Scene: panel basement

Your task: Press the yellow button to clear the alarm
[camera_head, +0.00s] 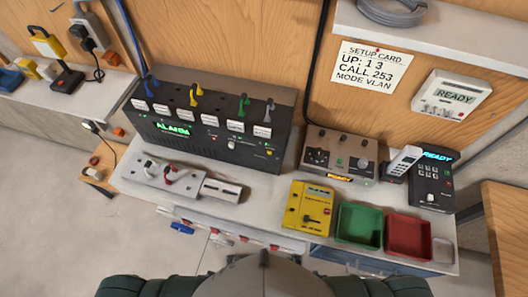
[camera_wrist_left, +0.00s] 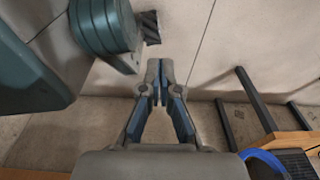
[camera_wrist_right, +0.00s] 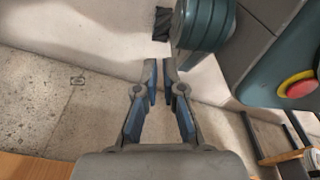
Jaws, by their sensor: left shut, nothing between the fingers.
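A black panel (camera_head: 205,140) with a green lit ALARM display (camera_head: 174,128) stands at the back left of the bench in the head view. Small lamps and a white knob sit on its face; yellow, blue, green and grey plugs stand on top. A yellow box (camera_head: 309,207) with a dark lever sits at the bench's front middle. My left gripper (camera_wrist_left: 160,82) is shut and empty, over the floor. My right gripper (camera_wrist_right: 160,75) is slightly open and empty, also over the floor. Neither gripper shows in the head view.
The bench (camera_head: 250,200) also holds a grey socket strip (camera_head: 175,180), a beige-grey box (camera_head: 338,153), a green tray (camera_head: 359,226), a red tray (camera_head: 409,236) and a phone dock (camera_head: 432,181). A setup card (camera_head: 371,67) hangs on the wall. A shelf edge (camera_head: 440,40) juts out above.

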